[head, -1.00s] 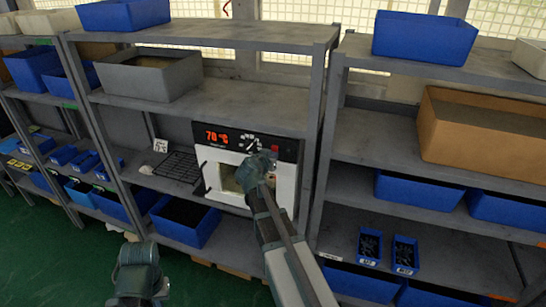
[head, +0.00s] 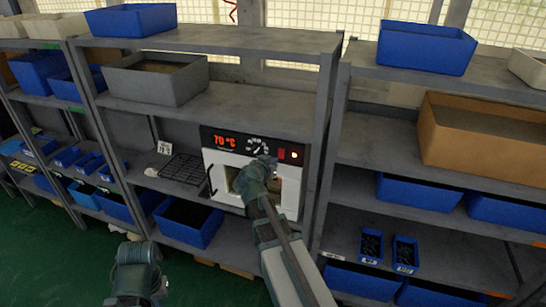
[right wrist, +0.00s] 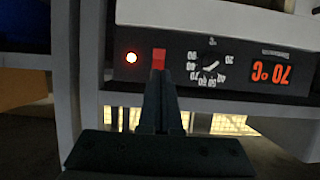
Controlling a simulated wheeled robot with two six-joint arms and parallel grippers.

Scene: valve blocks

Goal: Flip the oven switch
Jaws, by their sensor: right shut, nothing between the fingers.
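The oven (head: 228,162) is a white box with a black panel and a red 70 °C display, standing on a middle shelf. Its red switch (head: 282,153) sits at the right of the panel, beside a glowing round lamp (head: 294,154). In the right wrist view the panel is upside down, with the red switch (right wrist: 158,58) next to the lit lamp (right wrist: 131,57). My right gripper (head: 270,164) is shut and empty. Its fingertips (right wrist: 159,76) are at the switch and overlap its edge in view; I cannot tell if they touch. Only part of my left arm shows; its fingers do not.
A black wire rack (head: 182,168) lies left of the oven. Grey shelf posts (head: 322,150) stand close to the oven's right side. Blue bins (head: 189,222) fill the lower shelf, and a grey bin (head: 155,78) stands on the shelf above.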

